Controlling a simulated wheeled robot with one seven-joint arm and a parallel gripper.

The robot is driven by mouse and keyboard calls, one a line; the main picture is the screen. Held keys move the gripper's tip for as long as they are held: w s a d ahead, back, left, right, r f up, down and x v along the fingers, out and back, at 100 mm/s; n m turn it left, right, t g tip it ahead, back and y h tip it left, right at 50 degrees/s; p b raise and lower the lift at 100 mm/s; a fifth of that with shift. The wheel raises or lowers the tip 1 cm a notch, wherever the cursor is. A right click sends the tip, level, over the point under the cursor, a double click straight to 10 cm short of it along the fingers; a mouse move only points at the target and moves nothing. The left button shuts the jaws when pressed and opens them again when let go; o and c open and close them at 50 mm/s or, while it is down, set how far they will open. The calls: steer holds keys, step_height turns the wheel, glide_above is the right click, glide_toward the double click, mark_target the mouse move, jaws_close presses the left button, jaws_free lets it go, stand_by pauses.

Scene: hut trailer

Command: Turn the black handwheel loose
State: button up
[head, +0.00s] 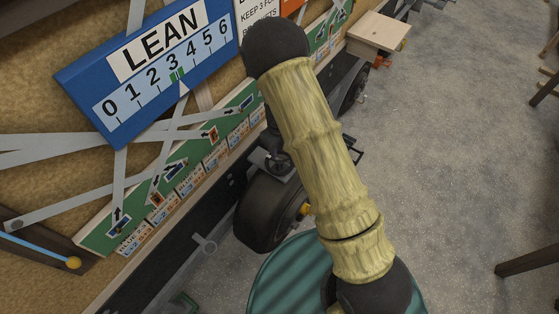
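I cannot make out a black handwheel for certain in the head view. A dark fitting with a small grey part (272,160) sits just above the black tyre (268,212), and my arm covers its right side. My arm, with yellow bamboo-like links and black round joints, crosses the middle of the picture and hides part of the trailer side. I see no gripper fingers that I can identify, so I cannot say how my gripper stands to the handwheel.
Grey bars cross the wall above a green picture strip (180,172). A grey T-shaped handle (205,246) shows low down. A wooden step (378,32) juts out behind.

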mark_target(280, 162)
step_height(280, 162, down, 8)
steer(key=shift+f+p, duration=0.15)
steer(key=shift+p, duration=0.6)
steer(key=shift+c, duration=0.2)
jaws_close()
